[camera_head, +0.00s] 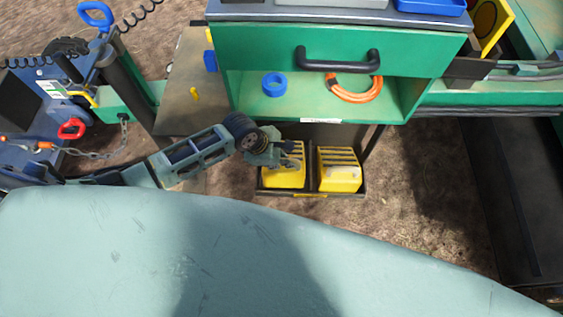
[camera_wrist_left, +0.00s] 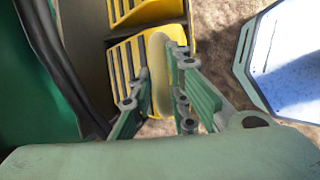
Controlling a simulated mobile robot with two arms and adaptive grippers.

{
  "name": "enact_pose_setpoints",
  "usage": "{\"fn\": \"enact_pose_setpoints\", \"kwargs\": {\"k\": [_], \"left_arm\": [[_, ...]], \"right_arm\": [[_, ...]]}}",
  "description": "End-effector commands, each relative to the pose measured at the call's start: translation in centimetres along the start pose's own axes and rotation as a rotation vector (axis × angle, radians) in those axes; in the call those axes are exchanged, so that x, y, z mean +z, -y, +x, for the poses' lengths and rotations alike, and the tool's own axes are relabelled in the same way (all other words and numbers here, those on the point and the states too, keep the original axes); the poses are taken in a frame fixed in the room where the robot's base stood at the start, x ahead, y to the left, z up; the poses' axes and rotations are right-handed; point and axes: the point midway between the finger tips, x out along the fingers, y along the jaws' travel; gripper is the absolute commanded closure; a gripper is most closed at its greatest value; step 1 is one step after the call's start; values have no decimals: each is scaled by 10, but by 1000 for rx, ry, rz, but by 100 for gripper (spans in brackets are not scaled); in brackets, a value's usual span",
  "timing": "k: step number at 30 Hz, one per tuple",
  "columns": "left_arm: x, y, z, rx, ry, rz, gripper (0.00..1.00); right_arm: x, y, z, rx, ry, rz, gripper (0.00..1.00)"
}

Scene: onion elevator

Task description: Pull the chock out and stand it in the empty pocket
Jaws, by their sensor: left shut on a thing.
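My left gripper (camera_head: 288,156) reaches in over the left half of a low black two-part holder (camera_head: 314,194) on the ground. Its fingers (camera_wrist_left: 158,88) are shut on a yellow ribbed chock (camera_head: 285,179), gripping across its pale rounded edge in the wrist view (camera_wrist_left: 158,72). The chock is at the holder's left compartment; I cannot tell whether it is lifted. A second yellow ribbed chock (camera_head: 341,178) stands in the right compartment, and it shows at the top of the wrist view (camera_wrist_left: 146,12). I cannot make out an empty pocket. My right gripper is not in view.
A green workbench (camera_head: 283,45) with a black-handled drawer stands just behind the holder. Its open shelf holds a blue ring (camera_head: 274,84) and an orange coil (camera_head: 354,90). Bare ground (camera_head: 432,190) lies right of the holder. Blue machinery with a chain stands at left.

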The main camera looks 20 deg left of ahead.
Motion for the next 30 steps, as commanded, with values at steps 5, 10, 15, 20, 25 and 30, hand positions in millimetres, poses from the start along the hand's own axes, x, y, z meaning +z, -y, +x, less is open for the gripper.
{"fn": "enact_pose_setpoints", "kwargs": {"k": [5, 10, 15, 20, 25, 30], "left_arm": [[-3, 2, 13, 3, 6, 0, 100], [-6, 3, 23, 4, 7, 0, 100], [-9, 4, 29, 4, 7, 1, 100], [-10, 5, 31, 4, 7, 1, 100], [-10, 5, 32, 4, 7, 1, 100], [-10, 5, 32, 3, 6, 1, 78]], "right_arm": [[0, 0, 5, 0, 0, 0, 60], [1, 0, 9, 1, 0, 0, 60], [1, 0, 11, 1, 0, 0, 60], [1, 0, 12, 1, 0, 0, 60], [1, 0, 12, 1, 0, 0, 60], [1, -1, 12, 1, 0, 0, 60]]}}
